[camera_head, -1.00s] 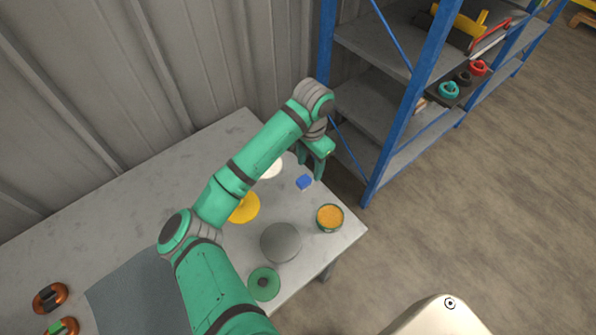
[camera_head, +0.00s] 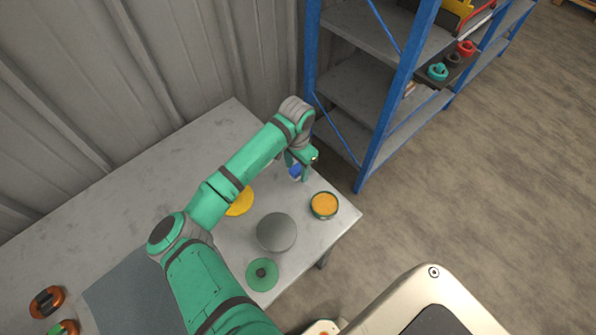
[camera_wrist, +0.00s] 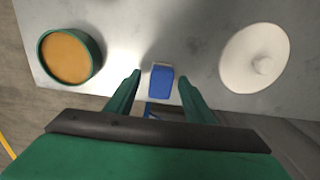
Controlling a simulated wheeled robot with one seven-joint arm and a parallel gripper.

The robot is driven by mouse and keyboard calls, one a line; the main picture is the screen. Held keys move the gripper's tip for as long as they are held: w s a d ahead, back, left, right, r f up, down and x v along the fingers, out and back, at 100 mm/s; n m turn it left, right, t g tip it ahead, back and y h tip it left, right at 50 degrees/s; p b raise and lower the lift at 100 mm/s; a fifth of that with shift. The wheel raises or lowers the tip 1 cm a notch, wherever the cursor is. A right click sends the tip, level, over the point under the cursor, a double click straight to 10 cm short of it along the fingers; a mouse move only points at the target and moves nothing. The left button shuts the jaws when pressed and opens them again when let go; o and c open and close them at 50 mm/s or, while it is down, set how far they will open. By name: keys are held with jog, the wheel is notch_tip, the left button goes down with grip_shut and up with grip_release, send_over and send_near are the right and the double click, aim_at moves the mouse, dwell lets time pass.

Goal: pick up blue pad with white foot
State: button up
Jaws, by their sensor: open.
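The blue pad (camera_wrist: 162,83) lies on the table, with a thin pale edge, its white foot, along its far side in the wrist view. In the head view the blue pad (camera_head: 295,170) is partly covered by my gripper. My gripper (camera_wrist: 160,78) is open, with one finger on each side of the pad and a gap on both sides. In the head view my gripper (camera_head: 298,170) is low over the table at the pad. I cannot tell how far the fingertips are above the table top.
A green tin with an orange top (camera_wrist: 71,56) is left of the pad, and a white disc with a knob (camera_wrist: 255,58) is right. A grey disc (camera_head: 276,232), a green disc (camera_head: 262,274) and a yellow disc (camera_head: 240,203) share the table (camera_head: 330,238). A blue-framed shelf (camera_head: 366,165) stands close behind.

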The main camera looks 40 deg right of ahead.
jog(key=shift+w+f, duration=0.2)
jog(key=shift+f, duration=0.2)
jog(key=shift+a, duration=0.15)
jog(key=c, duration=1)
jog(key=shift+s+d, duration=0.2)
jog(key=shift+c, duration=0.6)
jog(key=shift+r, duration=0.15)
jog(key=shift+r, duration=0.65)
jog(key=s+a+r, duration=0.8)
jog(key=s+r, duration=0.2)
jog(key=r, duration=0.1)
jog(key=shift+s+a+r, duration=0.25)
jog(key=shift+s+a, duration=0.15)
